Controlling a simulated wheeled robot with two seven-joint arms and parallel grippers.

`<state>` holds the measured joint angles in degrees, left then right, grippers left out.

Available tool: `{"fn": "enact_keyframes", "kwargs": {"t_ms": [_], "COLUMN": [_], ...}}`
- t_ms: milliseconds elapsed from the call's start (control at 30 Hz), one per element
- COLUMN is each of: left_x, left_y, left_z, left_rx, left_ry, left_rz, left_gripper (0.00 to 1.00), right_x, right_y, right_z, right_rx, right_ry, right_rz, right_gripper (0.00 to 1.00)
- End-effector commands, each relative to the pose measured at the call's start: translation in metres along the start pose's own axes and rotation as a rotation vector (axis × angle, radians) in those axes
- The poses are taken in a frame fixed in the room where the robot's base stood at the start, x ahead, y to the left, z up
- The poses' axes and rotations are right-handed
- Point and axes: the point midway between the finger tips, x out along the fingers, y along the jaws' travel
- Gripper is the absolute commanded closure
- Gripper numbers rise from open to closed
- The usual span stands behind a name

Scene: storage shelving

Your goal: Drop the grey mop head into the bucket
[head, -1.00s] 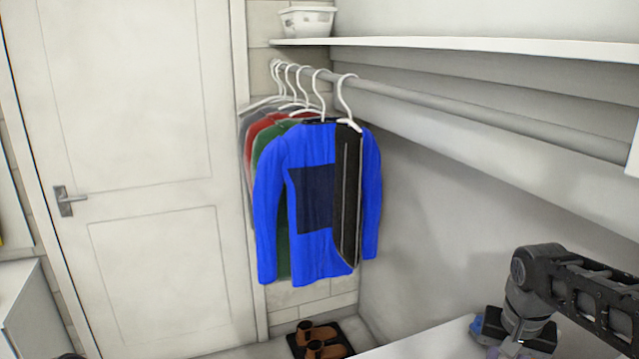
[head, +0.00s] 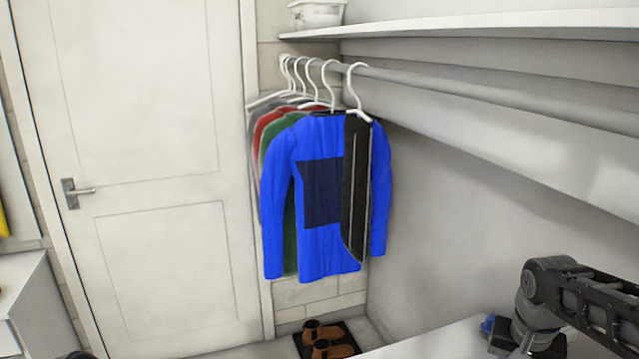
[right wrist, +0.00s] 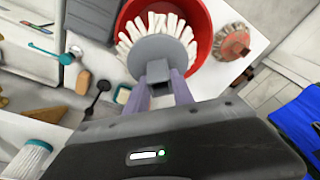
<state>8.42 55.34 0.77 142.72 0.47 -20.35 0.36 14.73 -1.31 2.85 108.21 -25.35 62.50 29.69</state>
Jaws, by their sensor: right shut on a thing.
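The grey mop head (right wrist: 160,50), a grey disc with white strands around it, shows in the right wrist view. My right gripper (right wrist: 162,88) is shut on its grey stub. The mop head overlaps the opening of the red bucket (right wrist: 203,22) in this view. Its height over the rim is hard to tell, and it hides much of the bucket's inside. In the head view my right arm is at the lower right; its fingers, the mop head and the bucket are not visible there. My left gripper is not in view.
A pinkish round brush (right wrist: 233,42) lies beside the bucket. Several brushes and tools lie to the left, including a teal-and-white brush (right wrist: 30,158). A blue jacket (head: 325,200) hangs from a rail (head: 450,92), with brown shoes (head: 325,340) below. A white door (head: 135,150) stands left.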

Motion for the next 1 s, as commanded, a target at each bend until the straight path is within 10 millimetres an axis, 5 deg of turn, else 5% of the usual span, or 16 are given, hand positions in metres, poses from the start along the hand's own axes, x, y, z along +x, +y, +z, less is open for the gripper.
{"fn": "enact_keyframes", "kwargs": {"t_ms": [467,500,800,1000], "left_x": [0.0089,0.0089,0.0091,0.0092], "left_y": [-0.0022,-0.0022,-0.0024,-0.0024], "left_z": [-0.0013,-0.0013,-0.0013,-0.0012], "left_rx": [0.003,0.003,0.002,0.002], "left_ry": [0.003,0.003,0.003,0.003], "left_rz": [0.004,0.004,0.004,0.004], "left_gripper": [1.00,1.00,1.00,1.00], "right_x": [0.0141,0.0141,0.0142,0.0147], "right_y": [-0.0002,-0.0002,-0.0002,-0.0001], "right_z": [0.0022,0.0022,0.0023,0.0026], "right_rx": [0.000,0.000,0.000,0.000], "right_ry": [0.000,0.000,0.000,-0.001], "right_rz": [0.000,0.000,0.000,0.000], "right_gripper": [1.00,0.70,0.46,0.46]}}
